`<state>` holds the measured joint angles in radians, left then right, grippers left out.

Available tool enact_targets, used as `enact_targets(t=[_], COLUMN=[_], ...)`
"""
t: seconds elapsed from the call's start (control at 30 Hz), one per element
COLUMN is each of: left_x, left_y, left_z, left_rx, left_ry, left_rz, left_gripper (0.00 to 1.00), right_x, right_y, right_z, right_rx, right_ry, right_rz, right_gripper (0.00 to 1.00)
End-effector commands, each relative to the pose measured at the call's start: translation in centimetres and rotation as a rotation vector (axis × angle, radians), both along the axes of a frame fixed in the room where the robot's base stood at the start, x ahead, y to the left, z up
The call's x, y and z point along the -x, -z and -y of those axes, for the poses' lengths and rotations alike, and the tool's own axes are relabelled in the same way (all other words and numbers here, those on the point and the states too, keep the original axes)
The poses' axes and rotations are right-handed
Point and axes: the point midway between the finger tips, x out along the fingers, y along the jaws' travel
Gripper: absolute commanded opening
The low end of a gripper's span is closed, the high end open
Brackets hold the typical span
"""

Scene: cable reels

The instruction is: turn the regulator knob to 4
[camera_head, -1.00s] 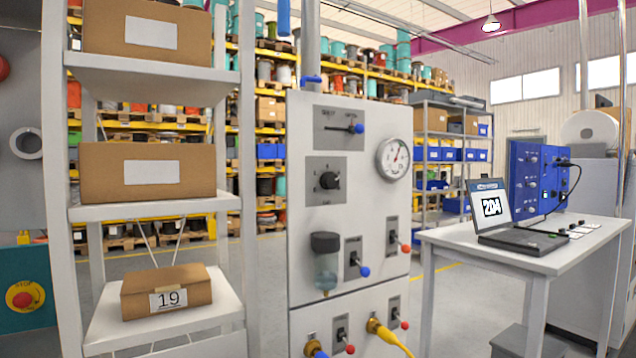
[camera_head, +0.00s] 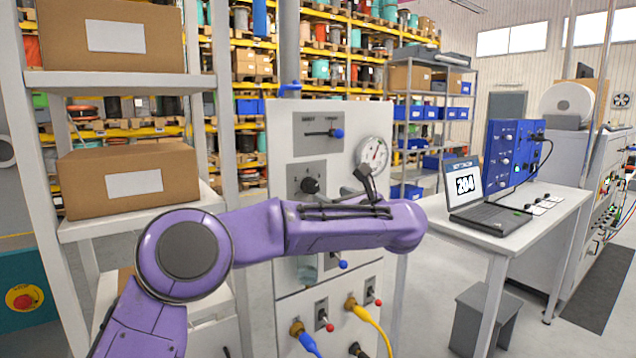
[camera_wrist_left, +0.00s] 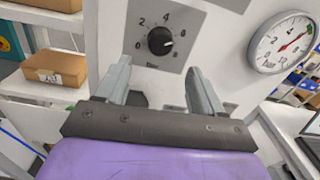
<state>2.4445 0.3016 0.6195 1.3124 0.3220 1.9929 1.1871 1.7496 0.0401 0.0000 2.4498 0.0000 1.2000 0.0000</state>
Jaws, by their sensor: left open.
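The black regulator knob (camera_wrist_left: 160,40) sits on a grey dial plate (camera_wrist_left: 140,12) marked with numbers, on a white panel. The knob's pale mark appears on its right side, toward the higher numbers; the exact reading is too small to tell. In the head view the knob (camera_head: 311,185) shows just above my purple left arm. My left gripper (camera_wrist_left: 158,68) is open and empty, its two fingers apart below the knob and not touching it. In the head view the gripper (camera_head: 366,184) is small and dark, right of the knob. My right gripper is not in view.
A round gauge (camera_head: 373,153) is right of the knob, and a lever with a blue end (camera_head: 338,133) is above it. Levers and hose fittings are lower on the panel. A shelf with boxes (camera_head: 130,178) stands left; a table with a laptop (camera_head: 490,215) stands right.

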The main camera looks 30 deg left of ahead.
Motion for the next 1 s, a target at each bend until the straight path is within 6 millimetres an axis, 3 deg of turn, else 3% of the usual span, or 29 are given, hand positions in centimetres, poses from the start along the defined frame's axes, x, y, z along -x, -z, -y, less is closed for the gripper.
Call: enact_targets(t=[0.03,0.3,0.67,0.87,1.0], left_x=[-0.5,-2.7,-3.2,-3.2,-3.2], left_y=[-0.7,-0.4,0.1,0.0,0.1], left_z=[-1.2,-5.9,-6.9,-6.9,-6.9], left_rx=[0.001,-0.002,-0.005,-0.006,-0.005], left_ry=[-0.003,-0.001,0.002,0.002,0.002], left_rz=[-0.003,-0.005,-0.005,-0.005,-0.003], left_gripper=[0.68,0.68,0.68,0.12,0.12], right_x=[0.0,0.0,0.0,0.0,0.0], right_y=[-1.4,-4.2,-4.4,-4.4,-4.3], right_z=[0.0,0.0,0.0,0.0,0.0], right_rx=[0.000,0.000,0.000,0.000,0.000], right_ry=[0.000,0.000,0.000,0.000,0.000], right_rz=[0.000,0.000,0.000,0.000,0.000], right_gripper=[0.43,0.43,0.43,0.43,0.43])
